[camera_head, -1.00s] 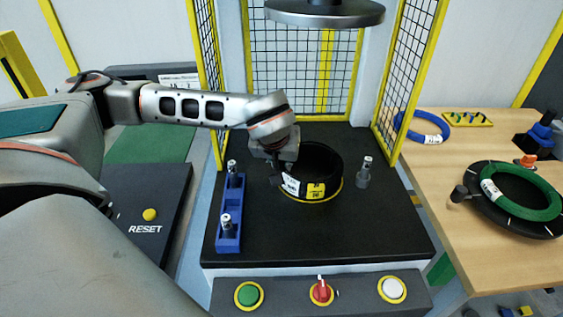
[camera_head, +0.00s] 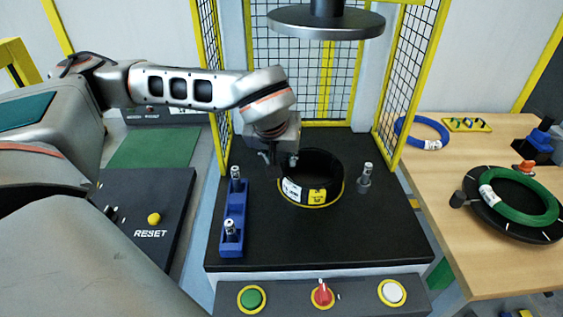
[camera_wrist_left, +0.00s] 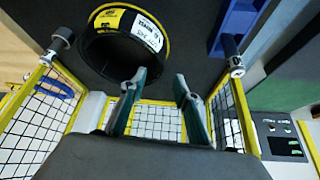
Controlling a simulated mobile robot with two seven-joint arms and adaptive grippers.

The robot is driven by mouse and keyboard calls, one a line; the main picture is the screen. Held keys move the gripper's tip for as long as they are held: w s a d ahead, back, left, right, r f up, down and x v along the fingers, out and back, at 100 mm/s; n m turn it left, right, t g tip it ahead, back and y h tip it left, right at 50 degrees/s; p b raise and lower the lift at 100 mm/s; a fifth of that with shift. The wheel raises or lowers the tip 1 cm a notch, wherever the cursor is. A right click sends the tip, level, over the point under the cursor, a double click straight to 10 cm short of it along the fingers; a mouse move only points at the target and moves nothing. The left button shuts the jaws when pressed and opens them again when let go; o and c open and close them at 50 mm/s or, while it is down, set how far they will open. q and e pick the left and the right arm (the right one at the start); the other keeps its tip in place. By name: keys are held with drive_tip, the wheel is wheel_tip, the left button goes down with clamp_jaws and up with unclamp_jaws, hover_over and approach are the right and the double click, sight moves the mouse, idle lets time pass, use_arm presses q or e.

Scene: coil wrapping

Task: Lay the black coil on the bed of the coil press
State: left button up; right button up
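The black coil (camera_head: 333,180) lies flat on the dark bed (camera_head: 300,240) of the coil press, with white and yellow labels on its front and a yellow ring at its base. It also shows in the left wrist view (camera_wrist_left: 100,42). My left gripper (camera_head: 281,158) is at the coil's back left rim. In the left wrist view its two fingers (camera_wrist_left: 159,76) stand apart with nothing held between them. One finger overlaps the coil's edge there; I cannot tell whether it touches. The round press plate (camera_head: 325,22) hangs above. My right gripper is not in view.
A blue holder (camera_head: 232,225) with metal posts stands left of the coil, and a single post (camera_head: 365,177) stands right. Yellow-framed mesh guards (camera_head: 412,75) flank the bed. A wooden table (camera_head: 470,250) at right holds a green coil (camera_head: 520,197) and a blue coil (camera_head: 422,132).

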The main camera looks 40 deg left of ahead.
use_arm(q)
drive_tip(key=v, duration=0.3)
drive_tip(key=shift+s+r, duration=0.15)
drive_tip(key=shift+r, duration=0.15)
idle(0.4)
